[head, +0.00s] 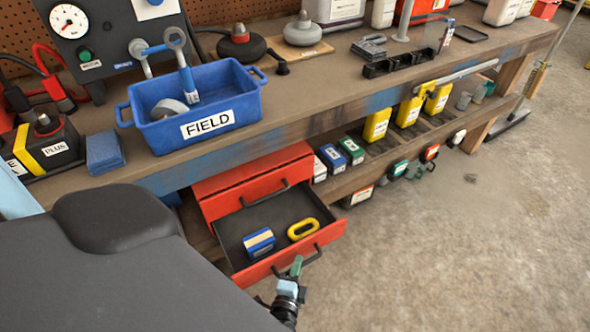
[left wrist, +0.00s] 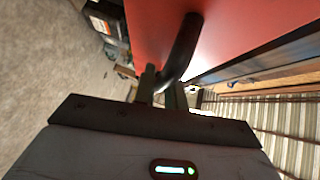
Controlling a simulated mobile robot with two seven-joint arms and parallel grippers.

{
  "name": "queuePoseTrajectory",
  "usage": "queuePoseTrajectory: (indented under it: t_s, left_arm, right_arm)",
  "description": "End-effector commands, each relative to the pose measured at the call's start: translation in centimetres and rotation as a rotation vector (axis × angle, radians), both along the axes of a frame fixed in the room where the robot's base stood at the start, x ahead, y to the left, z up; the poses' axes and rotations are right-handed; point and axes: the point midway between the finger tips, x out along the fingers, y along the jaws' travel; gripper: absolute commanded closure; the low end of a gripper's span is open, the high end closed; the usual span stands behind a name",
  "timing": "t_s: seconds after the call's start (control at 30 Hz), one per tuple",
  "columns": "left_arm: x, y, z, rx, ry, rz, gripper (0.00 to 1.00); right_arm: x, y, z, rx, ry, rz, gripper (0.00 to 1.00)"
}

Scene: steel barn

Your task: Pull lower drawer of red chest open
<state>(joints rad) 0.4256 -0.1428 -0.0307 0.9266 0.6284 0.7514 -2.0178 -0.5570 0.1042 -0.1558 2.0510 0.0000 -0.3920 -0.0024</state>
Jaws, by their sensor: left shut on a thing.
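The red chest (head: 250,180) stands under the workbench's edge. Its lower drawer (head: 330,234) is pulled out, showing a dark inside that holds a blue-and-white block (head: 259,242) and a yellow ring-shaped link (head: 302,230). The upper drawer is closed. My left gripper (head: 296,268) is at the lower drawer's front, shut on its dark bar handle (head: 314,255). In the left wrist view the fingers (left wrist: 163,88) close around the dark curved handle (left wrist: 184,45) against the red front. My right gripper is not in view.
A blue FIELD bin (head: 208,128) stands on the workbench (head: 310,112) above the chest. Yellow bottles (head: 408,112) and small boxes sit on the lower shelf right of the drawer. The concrete floor (head: 480,240) in front and to the right is clear.

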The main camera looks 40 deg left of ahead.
Motion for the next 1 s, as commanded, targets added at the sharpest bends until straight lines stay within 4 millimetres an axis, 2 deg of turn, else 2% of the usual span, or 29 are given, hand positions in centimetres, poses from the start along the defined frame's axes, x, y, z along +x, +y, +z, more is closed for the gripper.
queuePoseTrajectory:
  t_s: [0.37, 0.4, 0.53, 1.0]
  left_arm:
    - [-0.13, -0.07, -0.09, -0.001, 0.002, 0.001, 1.00]
    - [-0.13, -0.07, -0.09, -0.001, 0.002, 0.001, 0.82]
    - [-0.10, -0.07, -0.07, -0.001, 0.002, 0.001, 0.66]
    - [-0.24, 0.20, 0.11, -0.001, 0.000, 0.000, 0.66]
  right_arm:
    - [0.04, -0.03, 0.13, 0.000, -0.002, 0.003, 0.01]
    - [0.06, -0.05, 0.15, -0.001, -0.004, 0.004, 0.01]
    - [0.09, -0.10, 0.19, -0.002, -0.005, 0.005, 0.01]
    - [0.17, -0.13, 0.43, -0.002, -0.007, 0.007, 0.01]
